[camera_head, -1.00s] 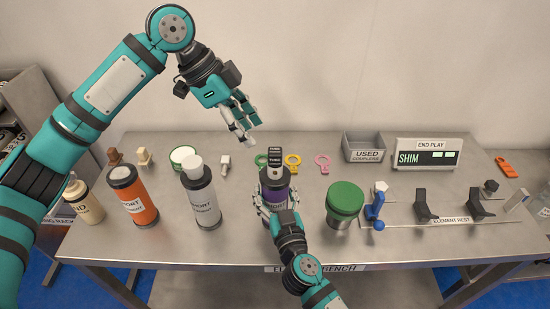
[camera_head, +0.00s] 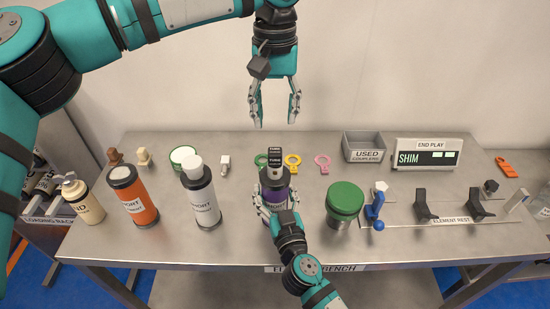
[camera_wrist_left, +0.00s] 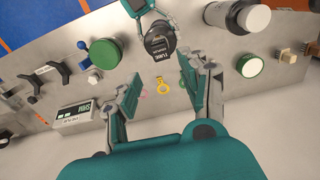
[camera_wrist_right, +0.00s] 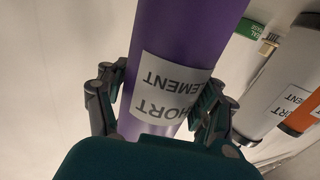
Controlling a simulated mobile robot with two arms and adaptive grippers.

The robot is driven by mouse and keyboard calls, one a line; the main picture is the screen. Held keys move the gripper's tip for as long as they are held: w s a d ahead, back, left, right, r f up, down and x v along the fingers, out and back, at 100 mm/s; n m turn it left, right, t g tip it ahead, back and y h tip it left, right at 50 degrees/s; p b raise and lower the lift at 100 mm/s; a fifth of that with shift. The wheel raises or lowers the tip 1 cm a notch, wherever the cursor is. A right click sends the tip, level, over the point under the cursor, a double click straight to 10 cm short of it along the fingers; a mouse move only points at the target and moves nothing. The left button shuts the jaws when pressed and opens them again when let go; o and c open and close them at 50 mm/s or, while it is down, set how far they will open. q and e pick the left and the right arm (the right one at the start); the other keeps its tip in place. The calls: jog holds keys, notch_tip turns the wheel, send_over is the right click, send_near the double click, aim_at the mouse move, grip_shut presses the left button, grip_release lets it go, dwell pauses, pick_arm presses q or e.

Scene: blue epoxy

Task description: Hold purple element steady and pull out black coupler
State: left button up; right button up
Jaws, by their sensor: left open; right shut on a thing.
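The purple element (camera_head: 269,199) stands upright near the front middle of the bench, and its label shows large in the right wrist view (camera_wrist_right: 180,90). My right gripper (camera_head: 276,208) is shut on it from the front, a finger on each side. The black coupler (camera_head: 275,158) sits on top of the element; its top also shows in the left wrist view (camera_wrist_left: 159,42). My left gripper (camera_head: 275,115) is open and empty above the coupler, fingers pointing down. In the left wrist view its fingers (camera_wrist_left: 158,90) lie either side of the coupler's line, apart from it.
An orange element (camera_head: 135,198) and a grey one (camera_head: 203,200) stand left. A green-capped container (camera_head: 345,200) stands close right. Yellow (camera_head: 293,161) and pink (camera_head: 322,162) rings lie behind. The used couplers bin (camera_head: 363,147) and shim display (camera_head: 428,153) stand at the back right.

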aim_at(275, 150)
pick_arm(q)
jog(key=shift+f, duration=4.45)
grip_shut()
jog(key=shift+r, duration=0.25)
jog(key=shift+r, duration=0.4)
jog(key=shift+r, duration=0.15)
